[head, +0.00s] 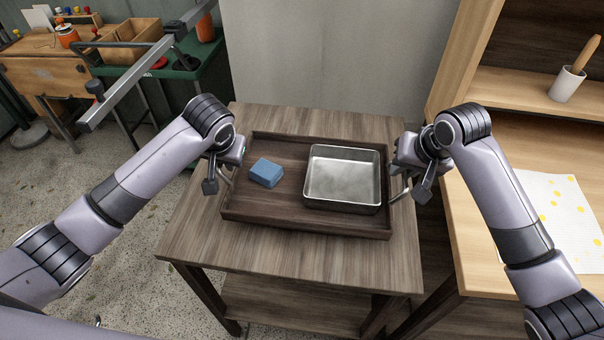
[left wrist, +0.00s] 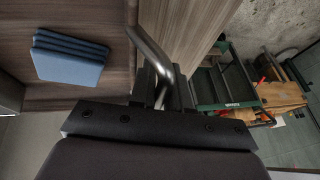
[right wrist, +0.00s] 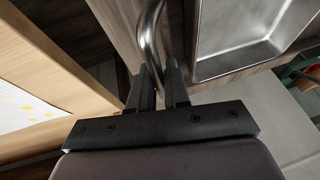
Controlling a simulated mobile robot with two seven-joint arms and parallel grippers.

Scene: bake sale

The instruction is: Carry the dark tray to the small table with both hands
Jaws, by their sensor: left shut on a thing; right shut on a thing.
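The dark tray (head: 270,219) is a brown wooden tray on or just over the small wooden table (head: 200,240); I cannot tell if it touches the top. It carries a folded blue cloth (head: 266,172) on the left and a metal pan (head: 343,178) on the right. My left gripper (head: 226,178) is shut on the tray's left metal handle (left wrist: 152,55). My right gripper (head: 404,184) is shut on the right handle (right wrist: 149,35). Both handles show between the fingers in the wrist views.
A green cart (head: 190,70) and a wooden workbench (head: 50,65) stand back left. A wall is behind the table.

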